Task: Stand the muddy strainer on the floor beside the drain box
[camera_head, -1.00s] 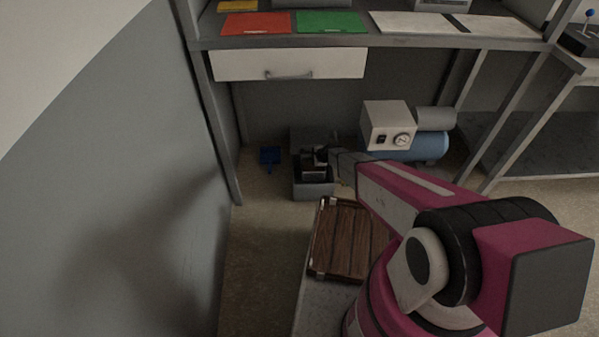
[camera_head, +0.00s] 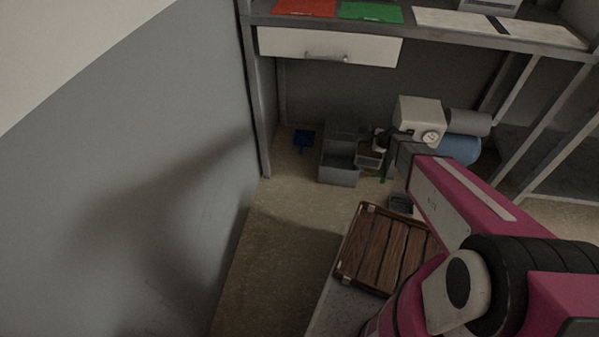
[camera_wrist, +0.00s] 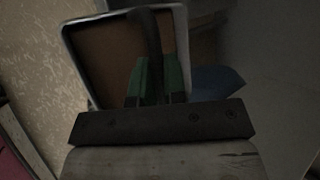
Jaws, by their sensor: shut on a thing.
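The muddy strainer (camera_head: 369,159) is a small square, pale-rimmed pan with brown in it, just right of the grey drain box (camera_head: 339,176). In the wrist view the strainer (camera_wrist: 98,62) fills the upper left, brown inside its light rim. My gripper (camera_head: 386,143) is shut on the strainer's dark handle; the fingers with green sides also show in the wrist view (camera_wrist: 158,82). The strainer looks close to the floor, but I cannot tell whether it touches. The drain box stands on the floor under the bench, its open compartment showing no strainer.
A blue dustpan-like thing (camera_head: 304,139) lies left of the box. A compressor (camera_head: 419,121) with a blue tank stands right, close to my gripper. A slatted wooden crate (camera_head: 379,250) is in front. Bare floor (camera_head: 290,215) lies front left. The bench drawer (camera_head: 330,46) is above.

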